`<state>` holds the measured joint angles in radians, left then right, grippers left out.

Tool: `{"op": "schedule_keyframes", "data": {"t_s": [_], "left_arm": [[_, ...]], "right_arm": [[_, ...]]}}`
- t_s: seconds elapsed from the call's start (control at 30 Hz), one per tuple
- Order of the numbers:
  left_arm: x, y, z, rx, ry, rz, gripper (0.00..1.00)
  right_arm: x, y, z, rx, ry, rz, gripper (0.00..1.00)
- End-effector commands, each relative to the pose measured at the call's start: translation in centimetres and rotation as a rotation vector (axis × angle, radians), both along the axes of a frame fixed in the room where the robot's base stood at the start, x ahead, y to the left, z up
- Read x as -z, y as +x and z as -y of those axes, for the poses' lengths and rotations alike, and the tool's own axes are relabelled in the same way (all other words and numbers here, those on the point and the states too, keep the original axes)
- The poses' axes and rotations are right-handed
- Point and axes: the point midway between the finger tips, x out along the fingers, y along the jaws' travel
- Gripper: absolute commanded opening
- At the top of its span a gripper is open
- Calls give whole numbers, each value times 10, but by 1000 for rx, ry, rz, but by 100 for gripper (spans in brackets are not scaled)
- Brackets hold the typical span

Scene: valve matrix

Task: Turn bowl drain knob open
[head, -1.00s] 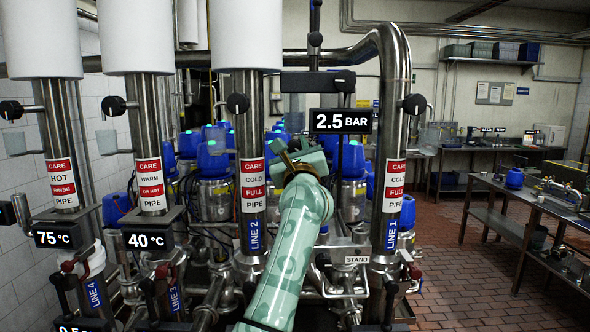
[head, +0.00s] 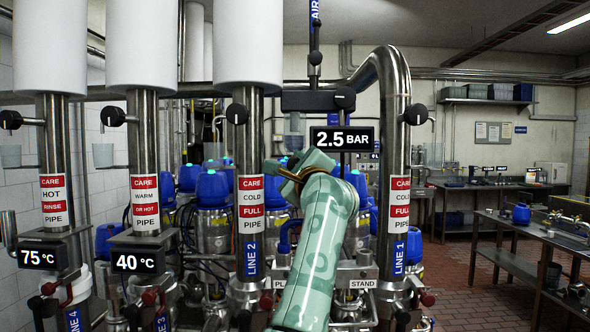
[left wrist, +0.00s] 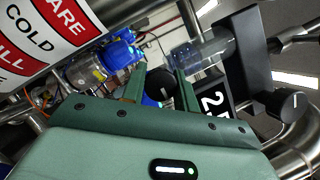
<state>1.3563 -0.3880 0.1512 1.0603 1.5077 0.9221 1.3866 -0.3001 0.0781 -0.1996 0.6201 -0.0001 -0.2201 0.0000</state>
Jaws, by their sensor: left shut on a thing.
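My left gripper (head: 296,174) is raised in the middle of the head view, just below a clear bowl (head: 294,142) that hangs under a dark block. In the left wrist view the two green fingers of my left gripper (left wrist: 161,88) are on either side of a round black knob, the bowl drain knob (left wrist: 160,84), and are shut on it. The clear bowl (left wrist: 205,52) shows just beyond the knob, to its upper right. In the head view the knob is hidden by my gripper. Which way the knob is turned cannot be told. My right gripper is not in view.
A 2.5 BAR display (head: 342,139) is close to the right of my gripper. Steel pipes with red and white labels stand on both sides, such as the LINE 2 pipe (head: 250,180) and LINE 1 pipe (head: 400,190). Blue-topped units (head: 211,187) stand behind.

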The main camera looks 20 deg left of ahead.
Motion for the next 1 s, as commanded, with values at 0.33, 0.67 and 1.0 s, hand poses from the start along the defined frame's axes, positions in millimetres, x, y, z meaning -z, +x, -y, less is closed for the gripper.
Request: {"op": "schedule_keyframes", "data": {"t_s": [0.33, 0.67, 1.0], "left_arm": [[-2, 0, 0, 1, -8, 5, 7], [-1, 0, 0, 1, -7, 4, 52], [7, -17, 12, 1, -7, 4, 52]], "right_arm": [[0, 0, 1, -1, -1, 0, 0], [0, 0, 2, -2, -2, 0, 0], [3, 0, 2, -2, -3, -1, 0]]}}
